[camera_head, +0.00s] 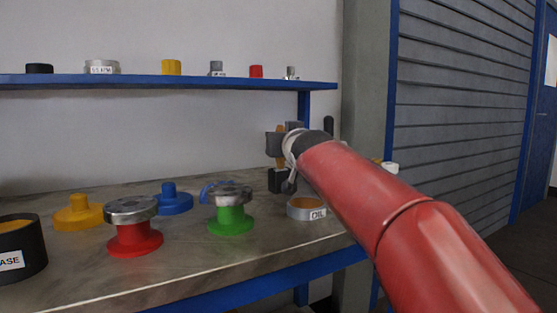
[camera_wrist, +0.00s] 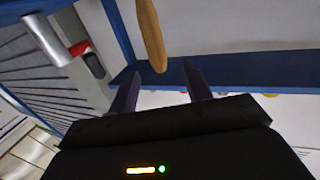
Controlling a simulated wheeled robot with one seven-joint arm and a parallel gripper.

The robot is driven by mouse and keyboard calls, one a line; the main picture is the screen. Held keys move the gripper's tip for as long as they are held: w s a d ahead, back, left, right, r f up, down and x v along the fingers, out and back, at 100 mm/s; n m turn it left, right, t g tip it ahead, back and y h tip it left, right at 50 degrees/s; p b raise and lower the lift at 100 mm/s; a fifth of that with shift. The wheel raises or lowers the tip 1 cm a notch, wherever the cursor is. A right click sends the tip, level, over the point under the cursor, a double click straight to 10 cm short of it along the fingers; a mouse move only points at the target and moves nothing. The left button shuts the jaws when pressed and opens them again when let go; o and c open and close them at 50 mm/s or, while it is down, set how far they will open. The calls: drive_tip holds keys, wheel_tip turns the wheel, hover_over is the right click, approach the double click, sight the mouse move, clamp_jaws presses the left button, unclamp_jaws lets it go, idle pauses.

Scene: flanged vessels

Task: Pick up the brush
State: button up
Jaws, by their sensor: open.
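The brush shows in the wrist view as a tan wooden handle (camera_wrist: 151,35), its rounded end near the gap between my fingers. The rest of it runs out of the top of that picture. My gripper (camera_wrist: 160,70) is open, with its two dark fingers apart and nothing seen between them. In the head view a small tan upright piece (camera_head: 281,132), likely the handle, shows beside the dark and grey parts at the end of my arm. My wrist hides much there, and I cannot tell where the bristles are.
An OIL tin (camera_head: 307,209) stands on the bench just below my wrist. Left of it are a green flanged vessel (camera_head: 230,220), a red one (camera_head: 134,239), blue (camera_head: 174,201) and yellow (camera_head: 78,215) pieces, and a dark tub (camera_head: 22,249). A blue shelf (camera_head: 170,82) runs above.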

drive_tip(key=p, duration=0.3)
hover_over(280, 161)
drive_tip(key=w, duration=0.1)
drive_tip(key=shift+w+f, duration=0.1)
drive_tip(key=shift+w, duration=0.1)
drive_tip(key=shift+c, duration=0.3)
drive_tip(key=c, duration=1)
